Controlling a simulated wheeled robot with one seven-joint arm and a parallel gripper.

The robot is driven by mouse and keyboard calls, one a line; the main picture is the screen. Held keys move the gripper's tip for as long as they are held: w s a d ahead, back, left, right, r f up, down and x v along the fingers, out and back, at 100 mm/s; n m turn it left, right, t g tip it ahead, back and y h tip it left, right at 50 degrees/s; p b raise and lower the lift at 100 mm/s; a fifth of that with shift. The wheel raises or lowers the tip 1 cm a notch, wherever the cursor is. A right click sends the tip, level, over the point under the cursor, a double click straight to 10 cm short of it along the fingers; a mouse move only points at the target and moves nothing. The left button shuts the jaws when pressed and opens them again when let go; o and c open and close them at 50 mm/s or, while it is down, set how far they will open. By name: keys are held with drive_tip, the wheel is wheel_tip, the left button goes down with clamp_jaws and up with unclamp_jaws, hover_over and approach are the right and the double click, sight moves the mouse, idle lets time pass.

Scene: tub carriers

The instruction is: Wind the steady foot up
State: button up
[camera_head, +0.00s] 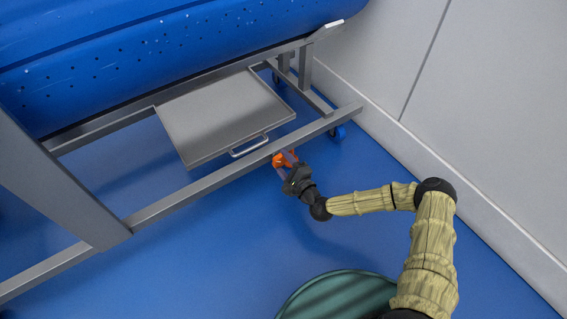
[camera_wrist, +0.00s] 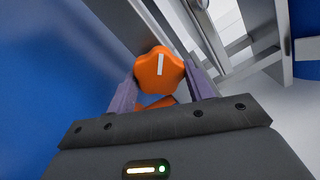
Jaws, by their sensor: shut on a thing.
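The steady foot has an orange lobed knob (camera_wrist: 160,72) with a white mark on its face. It sits beside the front lower rail of the grey metal frame (camera_head: 200,187). My gripper (camera_head: 285,166) is at the knob, and in the wrist view its two purple-grey fingers (camera_wrist: 163,92) stand on either side of it, shut on it. Another orange part (camera_wrist: 156,102) shows just behind the knob, between the fingers. In the head view the knob (camera_head: 280,160) is small and partly covered by my gripper. The foot's lower end cannot be made out.
A blue perforated tub (camera_head: 140,55) lies above the frame. A grey tray with a handle (camera_head: 225,115) sits within the frame. A green round object (camera_head: 340,295) stands in front. The blue floor between is clear.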

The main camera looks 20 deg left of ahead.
idle(0.3)
drive_tip(key=o, duration=1)
drive_tip(key=p+v, duration=0.1)
drive_tip(key=v, duration=1.6)
drive_tip(key=shift+s+d, duration=0.1)
drive_tip(key=shift+d, duration=0.1)
